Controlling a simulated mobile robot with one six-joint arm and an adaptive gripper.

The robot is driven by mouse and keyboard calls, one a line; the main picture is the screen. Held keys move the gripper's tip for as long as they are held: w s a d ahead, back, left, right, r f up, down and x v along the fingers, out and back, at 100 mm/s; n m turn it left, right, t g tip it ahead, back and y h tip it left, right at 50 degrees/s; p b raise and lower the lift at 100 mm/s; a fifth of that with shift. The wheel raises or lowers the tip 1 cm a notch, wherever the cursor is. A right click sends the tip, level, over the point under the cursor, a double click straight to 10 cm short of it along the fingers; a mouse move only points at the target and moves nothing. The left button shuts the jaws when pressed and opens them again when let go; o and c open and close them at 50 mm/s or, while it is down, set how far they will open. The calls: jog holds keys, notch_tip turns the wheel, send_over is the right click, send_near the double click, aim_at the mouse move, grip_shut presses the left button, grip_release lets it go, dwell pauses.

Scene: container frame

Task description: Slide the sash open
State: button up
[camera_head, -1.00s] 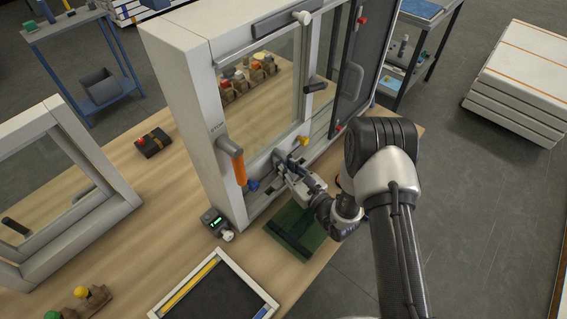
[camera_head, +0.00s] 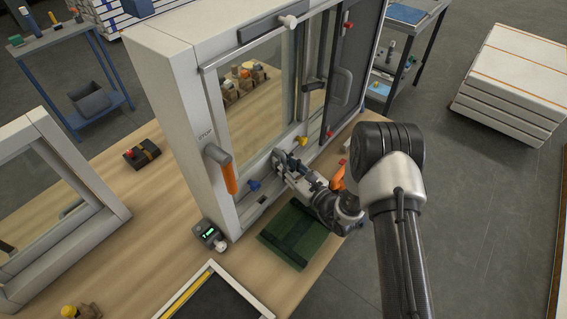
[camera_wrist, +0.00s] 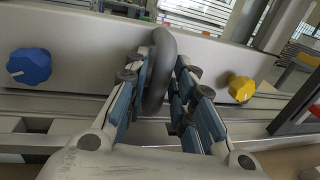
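The sash is the glazed panel (camera_head: 262,95) in the upright pale frame (camera_head: 165,75) on the workbench. A dark curved handle (camera_wrist: 160,72) stands between my gripper's fingers in the wrist view. My gripper (camera_wrist: 168,85) is around it, with blue-padded fingers apart; the handle lies close to the left finger, and a narrow gap seems to show at the right. In the head view my gripper (camera_head: 282,162) is low at the front of the frame, between the blue knob (camera_head: 254,184) and the yellow knob (camera_head: 301,141). The wrist hides part of the handle there.
An orange-ended lever (camera_head: 222,170) sticks out at the frame's left, under STOP lettering. A dark panel with a grip (camera_head: 342,90) stands at the right. A green mat (camera_head: 295,235), a small display box (camera_head: 209,234) and a dark tray (camera_head: 215,295) lie in front.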

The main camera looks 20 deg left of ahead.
jog(key=v, duration=1.2)
jog(key=shift+o, duration=0.2)
